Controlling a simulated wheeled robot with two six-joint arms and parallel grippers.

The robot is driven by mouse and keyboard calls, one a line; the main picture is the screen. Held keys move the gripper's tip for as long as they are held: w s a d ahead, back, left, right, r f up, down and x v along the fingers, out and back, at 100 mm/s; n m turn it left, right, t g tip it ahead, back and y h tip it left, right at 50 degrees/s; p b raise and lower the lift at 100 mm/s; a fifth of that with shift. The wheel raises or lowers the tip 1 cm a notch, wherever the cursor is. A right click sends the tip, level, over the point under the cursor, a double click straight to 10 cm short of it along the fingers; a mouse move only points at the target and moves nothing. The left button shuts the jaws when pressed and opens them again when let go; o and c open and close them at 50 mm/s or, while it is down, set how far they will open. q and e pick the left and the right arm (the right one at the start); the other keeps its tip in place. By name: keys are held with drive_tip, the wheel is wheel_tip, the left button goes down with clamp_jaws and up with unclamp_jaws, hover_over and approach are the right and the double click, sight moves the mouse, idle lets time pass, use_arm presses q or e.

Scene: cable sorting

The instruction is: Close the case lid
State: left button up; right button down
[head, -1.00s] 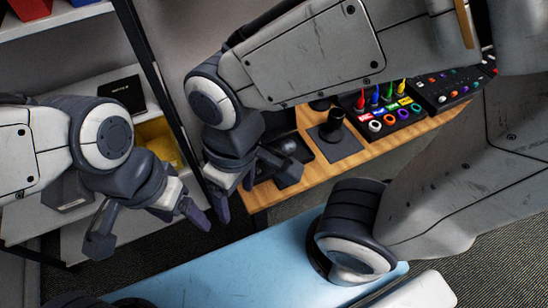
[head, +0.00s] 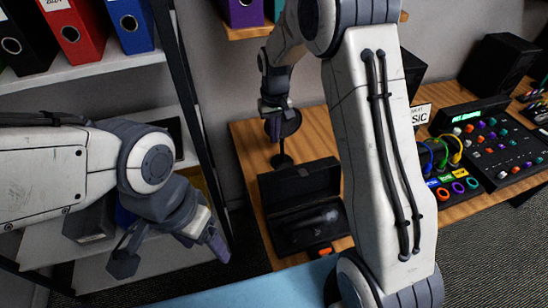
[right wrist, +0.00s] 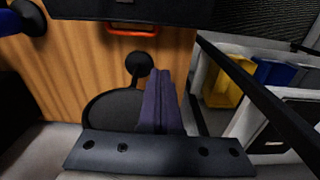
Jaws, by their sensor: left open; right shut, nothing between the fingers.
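The black case (head: 295,236) stands open on the wooden desk, its lid (head: 300,182) raised along the far side. A dark rounded object (head: 315,218) lies inside. An orange part (head: 320,251) shows at the near edge. My right gripper (head: 275,128) is beyond the lid, above the desk, apart from the case. In the right wrist view its purple fingers (right wrist: 163,100) are shut and empty, and the dark case (right wrist: 150,10) fills the top edge with a red-orange loop (right wrist: 132,30) beside it. My left gripper (head: 170,250) is open and empty, left of the desk.
A black round-headed stand (head: 282,160) is close to my right gripper, behind the lid. A mixer panel (head: 495,145) and coloured cables (head: 440,153) occupy the desk's right. A shelf with binders (head: 75,35) is at the left. Bare desk (head: 250,150) lies left of the stand.

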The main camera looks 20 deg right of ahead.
wheel_tip(320, 180, down, 10)
drive_tip(key=p, duration=0.1)
drive_tip(key=shift+s+a+r+p, duration=0.1)
drive_tip(key=shift+s+r+p, duration=0.2)
drive_tip(key=shift+s, duration=0.3)
drive_tip(key=shift+s+a+r+p, duration=0.1)
drive_tip(key=shift+s+r+p, duration=0.25)
drive_tip(key=shift+s, duration=0.25)
drive_tip(key=shift+s+a+r+p, duration=0.1)
drive_tip(key=shift+s+r+p, duration=0.2)
drive_tip(key=shift+s, duration=0.3)
